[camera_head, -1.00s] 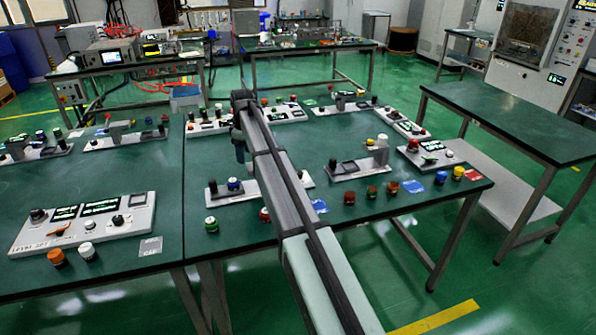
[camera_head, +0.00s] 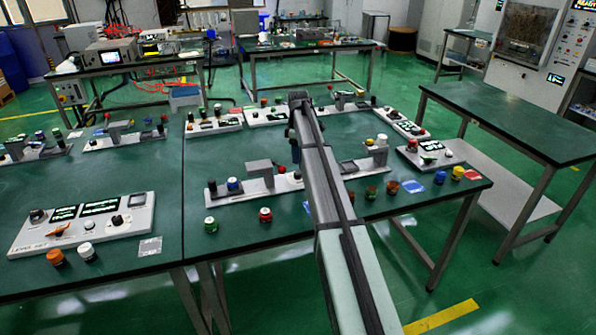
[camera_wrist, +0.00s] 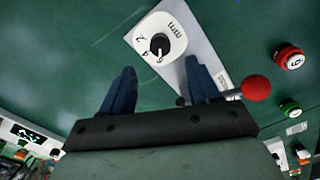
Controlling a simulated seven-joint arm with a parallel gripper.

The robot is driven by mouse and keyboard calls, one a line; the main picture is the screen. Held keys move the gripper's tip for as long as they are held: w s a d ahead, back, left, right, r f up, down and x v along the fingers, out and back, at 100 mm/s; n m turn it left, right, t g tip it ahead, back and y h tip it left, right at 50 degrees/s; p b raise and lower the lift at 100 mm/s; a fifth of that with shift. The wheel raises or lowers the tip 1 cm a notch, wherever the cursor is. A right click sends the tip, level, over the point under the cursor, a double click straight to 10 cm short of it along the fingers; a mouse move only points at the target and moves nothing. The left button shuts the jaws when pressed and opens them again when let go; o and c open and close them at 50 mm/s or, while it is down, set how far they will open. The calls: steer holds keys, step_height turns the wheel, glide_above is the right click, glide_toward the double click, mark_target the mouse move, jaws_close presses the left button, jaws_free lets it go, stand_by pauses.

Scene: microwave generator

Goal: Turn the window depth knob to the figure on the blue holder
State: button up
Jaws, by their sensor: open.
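In the wrist view a white dial (camera_wrist: 157,38) with a small black knob (camera_wrist: 161,44) sits at the end of a pale panel, marked with figures and "mm". No "window depth" wording is legible. My gripper (camera_wrist: 160,67) is open and empty; the knob lies ahead of the gap between its fingertips, apart from them. In the head view my gripper is largely hidden by my arm.
A red-ball lever (camera_wrist: 255,88) stands close beside the right finger. A red cylinder (camera_wrist: 289,58) and a green one (camera_wrist: 290,108) lie farther right. Bare green tabletop (camera_wrist: 60,60) lies left of the dial.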

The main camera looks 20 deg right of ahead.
mark_target(298, 173)
step_height(298, 173, down, 8)
steer(key=shift+f, duration=0.15)
stand_by(0.3)
steer(key=shift+c, duration=0.3)
steer(key=c, duration=1)
